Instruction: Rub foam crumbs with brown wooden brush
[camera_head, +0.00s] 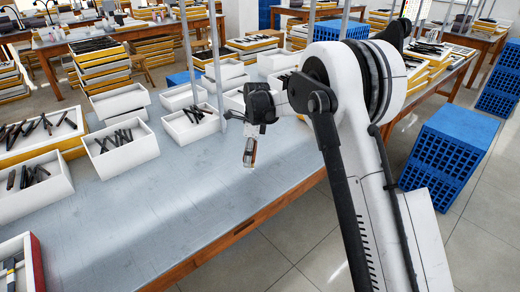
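My gripper (250,150) hangs over the right part of the grey table (190,215), past the row of white boxes. Its black body shows, with a small grey and brownish piece at its lower end. I cannot tell whether this piece is its fingers or a held brush, nor whether the fingers are open or shut. A red-edged white box (36,262) at the lower left holds dark and grey items, too cut off to name. No brown wooden brush can be made out clearly. No foam crumbs can be made out on the table.
White boxes with dark eyeglass parts, such as the near one (120,150) and a farther one (190,124), line the table's back. Thin metal posts (187,45) rise there. The table's front middle is clear. Blue crates (448,150) stand on the floor at right.

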